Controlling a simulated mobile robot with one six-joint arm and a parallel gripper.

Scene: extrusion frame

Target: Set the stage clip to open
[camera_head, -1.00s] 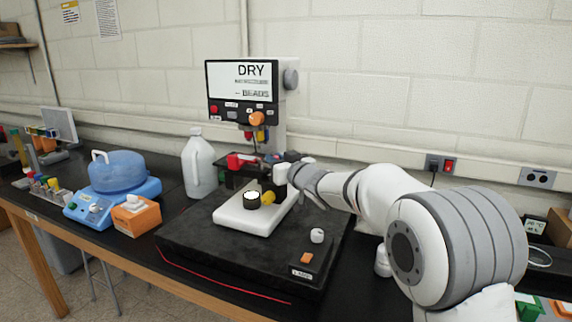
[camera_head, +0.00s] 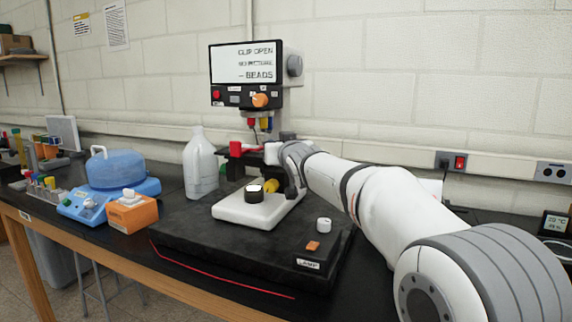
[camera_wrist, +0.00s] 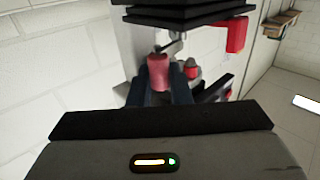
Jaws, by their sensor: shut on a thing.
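The microscope's screen (camera_head: 246,62) reads "CLIP OPEN", with "BEADS" on its bottom line. The microscope stage shows as stacked dark plates (camera_wrist: 185,14) at the top of the wrist view. My gripper (camera_wrist: 160,80) is shut on a pinkish-red handle (camera_wrist: 158,70) just below these plates. The handle appears to belong to the stage clip, but the clip's jaw is not clearly visible. In the head view my wrist (camera_head: 292,155) reaches in at the right of the stage and hides the grasp. A red block (camera_head: 236,148) shows at the stage's left.
The white microscope foot (camera_head: 240,212) stands on a black slab (camera_head: 190,240) with a white knob (camera_head: 324,224) and an orange switch (camera_head: 313,246). A white jug (camera_head: 200,165) stands left of it. Farther left are an orange box (camera_head: 134,215) and a blue device (camera_head: 85,205).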

